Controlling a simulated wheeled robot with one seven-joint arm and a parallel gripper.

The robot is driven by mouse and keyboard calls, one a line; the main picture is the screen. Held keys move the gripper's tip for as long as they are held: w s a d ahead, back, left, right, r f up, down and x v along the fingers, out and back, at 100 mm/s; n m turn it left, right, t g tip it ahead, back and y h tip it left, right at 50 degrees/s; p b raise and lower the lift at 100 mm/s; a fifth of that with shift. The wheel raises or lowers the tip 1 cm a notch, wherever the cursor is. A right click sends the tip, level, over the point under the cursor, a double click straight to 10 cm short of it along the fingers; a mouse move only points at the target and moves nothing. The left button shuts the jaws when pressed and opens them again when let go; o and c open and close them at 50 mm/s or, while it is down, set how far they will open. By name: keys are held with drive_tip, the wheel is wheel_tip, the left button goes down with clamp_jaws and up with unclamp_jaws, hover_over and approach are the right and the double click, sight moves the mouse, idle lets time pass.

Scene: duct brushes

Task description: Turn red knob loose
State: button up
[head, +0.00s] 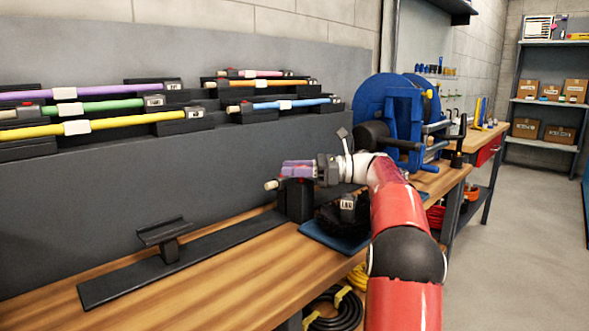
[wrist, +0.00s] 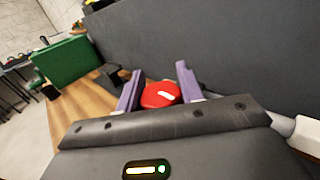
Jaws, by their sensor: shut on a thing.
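The red knob (wrist: 160,95) sits between the two purple fingers of my gripper (wrist: 158,88) in the wrist view. My gripper is shut on it, with a finger on each side. In the head view my gripper (head: 299,169) is above a black block (head: 295,204) on the workbench, and its fingers hide most of the knob. A pale rod end (head: 272,185) sticks out to the left of the block. A dark round brush (head: 334,222) with a white tag lies just right of the block.
Coloured rods, such as the yellow one (head: 110,124), rest in black holders on the grey wall panel. A black stand (head: 165,240) is on the wooden bench (head: 225,285). A blue reel (head: 385,105) stands behind my arm. The bench front is clear.

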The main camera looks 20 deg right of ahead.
drive_tip(key=shift+n+g, duration=0.3)
drive_tip(key=shift+g, duration=0.1)
drive_tip(key=o, duration=1)
drive_tip(key=shift+a, duration=0.1)
drive_tip(key=v, duration=0.8)
drive_tip(key=shift+w+f, duration=0.1)
drive_tip(key=shift+f, duration=0.05)
